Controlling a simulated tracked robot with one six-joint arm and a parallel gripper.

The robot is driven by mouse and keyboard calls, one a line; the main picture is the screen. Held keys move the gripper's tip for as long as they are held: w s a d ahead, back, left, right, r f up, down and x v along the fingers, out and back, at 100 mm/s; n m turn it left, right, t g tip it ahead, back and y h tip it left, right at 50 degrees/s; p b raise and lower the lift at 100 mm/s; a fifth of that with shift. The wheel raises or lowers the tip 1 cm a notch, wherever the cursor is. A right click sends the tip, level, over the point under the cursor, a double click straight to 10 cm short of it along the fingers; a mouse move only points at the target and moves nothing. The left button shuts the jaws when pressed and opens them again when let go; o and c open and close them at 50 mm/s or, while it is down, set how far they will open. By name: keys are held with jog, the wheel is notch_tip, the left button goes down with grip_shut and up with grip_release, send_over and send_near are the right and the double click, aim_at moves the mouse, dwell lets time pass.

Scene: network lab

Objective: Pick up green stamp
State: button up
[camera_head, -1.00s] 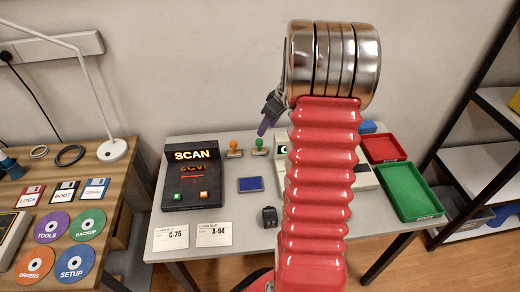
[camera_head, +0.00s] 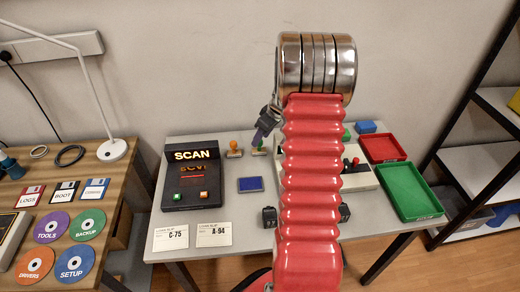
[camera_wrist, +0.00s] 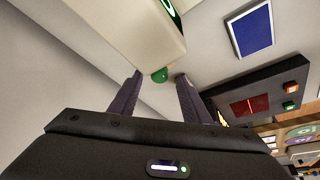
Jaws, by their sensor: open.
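The green stamp (camera_head: 257,150) stands at the back of the grey table, just right of an orange-handled stamp (camera_head: 235,149). My gripper (camera_head: 260,136) is in front of its upper part in the head view and hides some of it. In the wrist view the green stamp's round handle (camera_wrist: 161,74) shows between and beyond the tips of my two purple fingers (camera_wrist: 160,84). The fingers are apart, with nothing held between them.
A SCAN device (camera_head: 191,180) stands left of the stamps, with a blue pad (camera_head: 250,184) in front of them. A pale device (camera_head: 360,178) is partly hidden behind my arm. Red (camera_head: 383,148) and green trays (camera_head: 412,192) lie at the right.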

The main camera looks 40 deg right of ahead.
jog(key=shift+x, duration=1.85)
jog(key=shift+c, duration=0.4)
grip_shut()
notch_tip(320, 180, up, 10)
